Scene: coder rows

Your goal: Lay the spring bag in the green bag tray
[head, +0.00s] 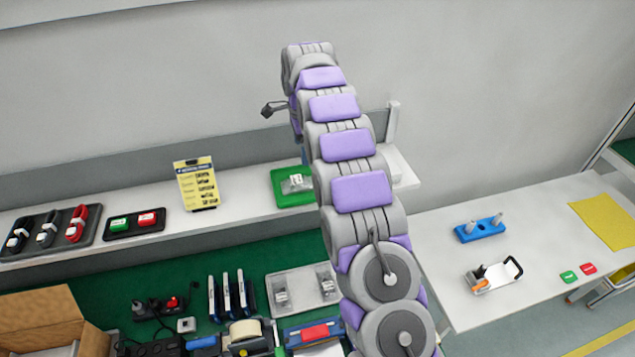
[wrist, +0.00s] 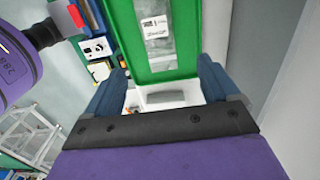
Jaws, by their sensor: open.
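The green bag tray (head: 290,200) sits on the long back shelf, partly behind my arm. A clear bag with a white label (head: 297,184), which looks like the spring bag, lies in it. In the wrist view the green tray (wrist: 190,72) fills the upper middle, with the labelled bag (wrist: 157,48) flat inside its rim. My gripper (wrist: 162,70) is open, with blue fingers apart on either side of the tray's near end. Nothing is between the fingers. In the head view the gripper is mostly hidden by my arm.
A grey tray (head: 290,308) with clear bags stands on the lower green bench, among blue-edged boards and tools. A yellow sign (head: 197,184) and dark trays stand left on the shelf. A white table (head: 455,250) at right holds a blue peg block (head: 480,230).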

